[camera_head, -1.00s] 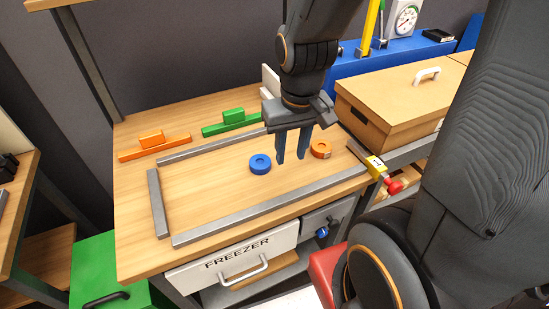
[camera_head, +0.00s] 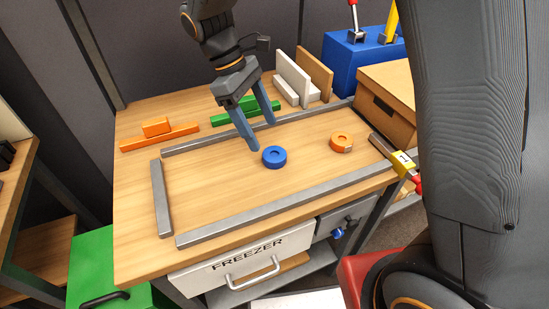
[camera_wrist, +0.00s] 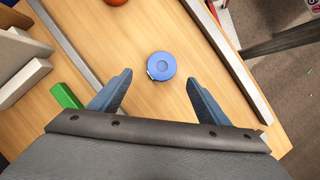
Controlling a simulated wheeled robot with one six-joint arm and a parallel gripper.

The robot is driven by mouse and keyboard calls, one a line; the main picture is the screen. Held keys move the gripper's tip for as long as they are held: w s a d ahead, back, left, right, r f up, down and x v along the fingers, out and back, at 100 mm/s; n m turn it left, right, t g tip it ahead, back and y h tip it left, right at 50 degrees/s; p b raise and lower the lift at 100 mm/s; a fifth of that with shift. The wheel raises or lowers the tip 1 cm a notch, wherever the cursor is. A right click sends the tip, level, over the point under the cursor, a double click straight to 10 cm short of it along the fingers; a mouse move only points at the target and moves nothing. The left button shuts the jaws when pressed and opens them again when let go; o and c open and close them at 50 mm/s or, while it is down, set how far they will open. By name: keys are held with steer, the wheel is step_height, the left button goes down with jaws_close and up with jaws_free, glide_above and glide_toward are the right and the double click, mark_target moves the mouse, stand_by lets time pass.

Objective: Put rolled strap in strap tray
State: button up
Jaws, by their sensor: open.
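Two rolled straps lie flat on the wooden table inside a grey metal rail frame: a blue roll (camera_head: 274,157) and an orange roll (camera_head: 341,142) to its right. My gripper (camera_head: 263,135) is open and empty, above the table just up-left of the blue roll in the head view. In the wrist view the blue roll (camera_wrist: 161,66) lies ahead, between the lines of my two open fingers. The orange roll (camera_wrist: 116,2) is cut off at that view's top edge. I cannot tell which thing is the strap tray.
Grey rails (camera_head: 290,208) border the work area. Orange blocks (camera_head: 158,131) and green blocks (camera_head: 246,109) stand along the back, with white and wooden upright panels (camera_head: 294,75). A cardboard box (camera_head: 388,100) and a yellow-marked clamp (camera_head: 402,162) are at the right. The left of the framed area is clear.

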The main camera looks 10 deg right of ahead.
mark_target(274, 153)
steer(key=x, duration=0.2)
steer(key=p+x, duration=0.1)
steer(key=x, duration=0.1)
steer(key=p+x, duration=0.1)
steer(key=x, duration=0.2)
steer(key=shift+s+r, duration=0.15)
steer(key=shift+s, duration=0.1)
steer(key=shift+c, duration=0.3)
steer(key=c, duration=1.2)
